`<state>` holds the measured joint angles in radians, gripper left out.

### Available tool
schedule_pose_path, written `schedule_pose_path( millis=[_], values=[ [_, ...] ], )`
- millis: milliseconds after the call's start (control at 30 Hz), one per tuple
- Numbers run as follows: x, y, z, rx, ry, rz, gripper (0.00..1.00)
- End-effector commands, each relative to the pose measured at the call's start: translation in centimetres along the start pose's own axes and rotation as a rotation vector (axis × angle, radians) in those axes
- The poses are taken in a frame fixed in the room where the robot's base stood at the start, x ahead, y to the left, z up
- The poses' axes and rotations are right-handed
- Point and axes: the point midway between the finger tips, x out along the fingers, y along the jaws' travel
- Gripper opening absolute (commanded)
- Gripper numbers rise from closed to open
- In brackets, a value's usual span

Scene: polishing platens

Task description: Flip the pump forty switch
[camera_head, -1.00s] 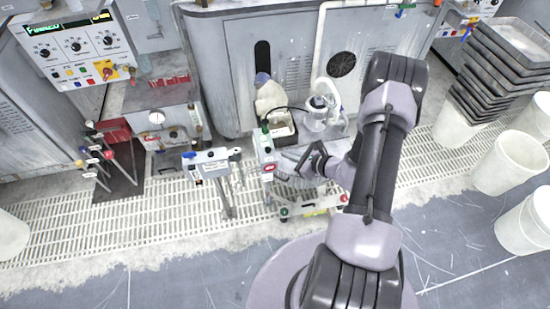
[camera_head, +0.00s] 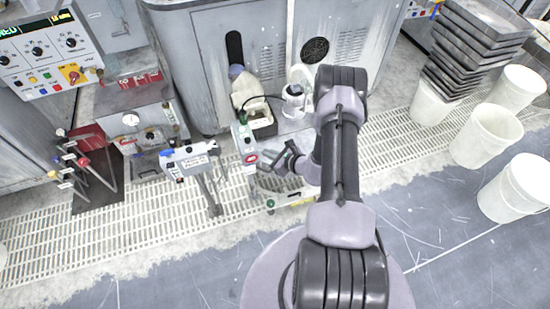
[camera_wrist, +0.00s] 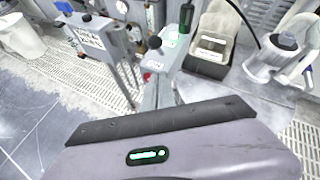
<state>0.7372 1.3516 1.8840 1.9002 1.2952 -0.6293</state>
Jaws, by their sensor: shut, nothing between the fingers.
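A grey box on a stand (camera_head: 190,160) with a white label and a blue piece on top stands left of my gripper. In the wrist view this box (camera_wrist: 95,40) is at upper left, with a dark knob on top; its label is too small to read surely. A narrow pale control box (camera_head: 245,142) with a green top and a red-ringed round mark stands between it and my gripper. A black knob (camera_wrist: 153,42) shows by this control box in the wrist view. I cannot tell which is the pump forty switch. My gripper (camera_head: 284,157) is shut and empty, apart from both boxes.
Levers (camera_head: 80,160) and a panel with knobs (camera_head: 40,50) are at left. White buckets (camera_head: 487,135) and stacked trays (camera_head: 475,45) are at right. The front floor is fairly clear.

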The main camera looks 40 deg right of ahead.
Motion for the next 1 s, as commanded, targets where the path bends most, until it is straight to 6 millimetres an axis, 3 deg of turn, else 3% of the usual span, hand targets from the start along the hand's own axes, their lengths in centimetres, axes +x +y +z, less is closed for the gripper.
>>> schedule_pose_path(
  millis=[133, 333, 767, 1000],
  values=[
    [3.2, 0.1, 0.0, -0.004, -0.002, 0.002, 0.0],
    [5.0, 0.0, 2.2, -0.003, -0.001, 0.001, 0.0],
    [5.3, 0.0, 2.9, 0.0, 0.001, 0.001, 0.0],
    [4.4, 0.0, 3.1, 0.026, 0.061, 0.028, 0.0]
  ],
)
